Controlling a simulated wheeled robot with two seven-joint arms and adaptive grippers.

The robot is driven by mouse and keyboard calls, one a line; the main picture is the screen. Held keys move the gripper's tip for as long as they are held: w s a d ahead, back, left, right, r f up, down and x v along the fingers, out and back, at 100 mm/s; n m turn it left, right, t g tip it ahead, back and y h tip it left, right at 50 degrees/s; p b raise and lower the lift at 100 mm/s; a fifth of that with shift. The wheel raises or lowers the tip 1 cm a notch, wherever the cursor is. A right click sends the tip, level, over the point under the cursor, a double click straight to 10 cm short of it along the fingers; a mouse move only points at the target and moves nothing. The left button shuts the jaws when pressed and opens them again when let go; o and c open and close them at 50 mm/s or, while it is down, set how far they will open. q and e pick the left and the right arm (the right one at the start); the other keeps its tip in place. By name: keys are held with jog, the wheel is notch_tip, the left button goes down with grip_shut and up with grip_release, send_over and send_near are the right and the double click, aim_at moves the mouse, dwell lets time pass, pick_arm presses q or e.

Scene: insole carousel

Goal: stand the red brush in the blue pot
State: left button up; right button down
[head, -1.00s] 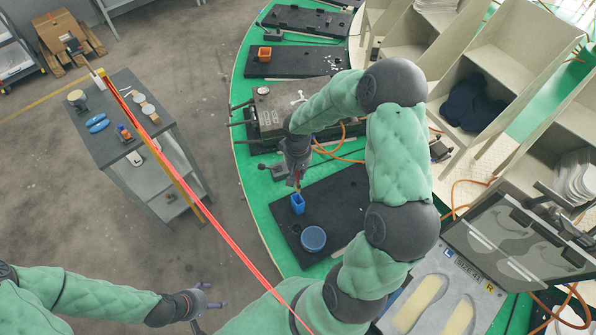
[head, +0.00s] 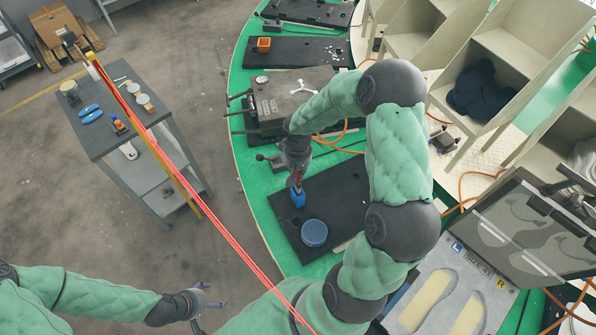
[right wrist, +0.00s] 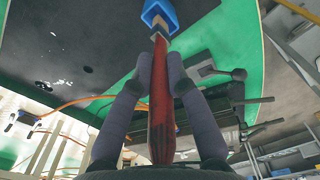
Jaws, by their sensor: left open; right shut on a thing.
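The blue pot (head: 298,199) stands on a black mat on the green carousel; it also shows at the top of the right wrist view (right wrist: 160,14). My right gripper (head: 296,181) is directly above it, shut on the red brush (right wrist: 161,95). The brush's far end points at the pot's mouth and appears to reach into it, but how deep I cannot tell. In the head view only a little of the brush (head: 298,186) shows between gripper and pot. My left gripper (head: 212,299) is open and empty at the lower left, over the floor, far from the pot.
A round blue lid-like thing (head: 314,233) sits on the same black mat (head: 345,200), just below the pot. A grey machine (head: 285,98) stands behind. An orange box (head: 263,44) is farther back. Cream shelves (head: 500,60) line the right.

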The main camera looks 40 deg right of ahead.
aim_at(298, 183)
jog(key=shift+f+b, duration=2.9)
jog(key=shift+f, duration=0.3)
jog(key=c, duration=1.1)
grip_release()
jog(key=shift+c, duration=0.2)
jog(key=shift+r, duration=0.1)
notch_tip(298, 183, up, 12)
jog(key=shift+a, duration=0.15)
jog(key=shift+s, duration=0.1)
